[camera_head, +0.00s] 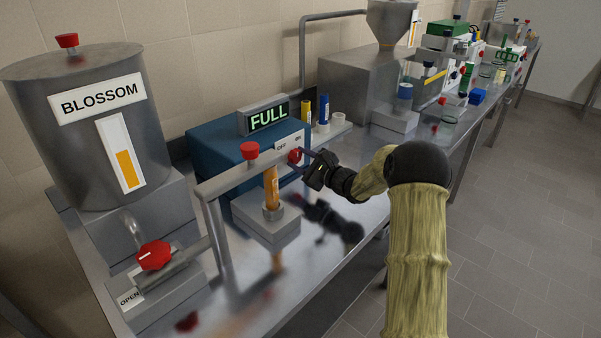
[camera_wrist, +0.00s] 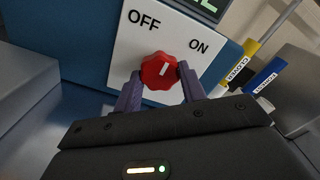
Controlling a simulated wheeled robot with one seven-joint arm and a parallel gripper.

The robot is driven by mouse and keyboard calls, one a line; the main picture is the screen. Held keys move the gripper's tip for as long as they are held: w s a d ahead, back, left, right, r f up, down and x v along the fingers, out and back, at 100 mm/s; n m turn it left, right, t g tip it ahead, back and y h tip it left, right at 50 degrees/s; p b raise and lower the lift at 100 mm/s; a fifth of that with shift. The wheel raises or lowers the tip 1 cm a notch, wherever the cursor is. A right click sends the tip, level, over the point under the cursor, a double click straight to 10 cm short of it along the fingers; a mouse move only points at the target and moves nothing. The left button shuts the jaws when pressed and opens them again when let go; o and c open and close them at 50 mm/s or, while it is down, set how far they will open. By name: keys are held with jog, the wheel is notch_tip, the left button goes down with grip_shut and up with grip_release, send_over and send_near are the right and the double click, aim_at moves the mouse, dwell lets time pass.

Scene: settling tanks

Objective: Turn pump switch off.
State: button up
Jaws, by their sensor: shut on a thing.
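The pump switch is a red knob (camera_head: 294,156) on a white plate on the front of a blue box; it also shows in the wrist view (camera_wrist: 158,70). The plate (camera_wrist: 133,44) reads OFF at the upper left and ON at the upper right. The knob's white mark points up, roughly between the two words. My gripper (camera_wrist: 160,86) is shut on the knob, with one purple finger on each side of it. In the head view my gripper (camera_head: 303,163) reaches the plate from the right.
A display reading FULL (camera_head: 268,116) sits on the blue box (camera_head: 217,148). A pipe stand with an orange tube (camera_head: 271,187) stands left of my gripper. A BLOSSOM tank (camera_head: 85,125) and a red valve handle (camera_head: 154,255) are farther left.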

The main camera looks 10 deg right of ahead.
jog(key=n+b, duration=0.1)
jog(key=b, duration=0.2)
jog(key=n+b, duration=0.2)
jog(key=b, duration=0.2)
jog(key=n+b, duration=0.2)
jog(key=b, duration=0.2)
jog(key=shift+f, duration=0.25)
jog(key=n+b, duration=0.2)
jog(key=b, duration=0.2)
jog(key=shift+r, duration=0.15)
jog(key=shift+r+b, duration=0.1)
jog(key=shift+b, duration=0.3)
jog(key=shift+r+n, duration=0.1)
jog(key=shift+n, duration=0.2)
jog(key=o, duration=1)
jog(key=shift+d, duration=0.15)
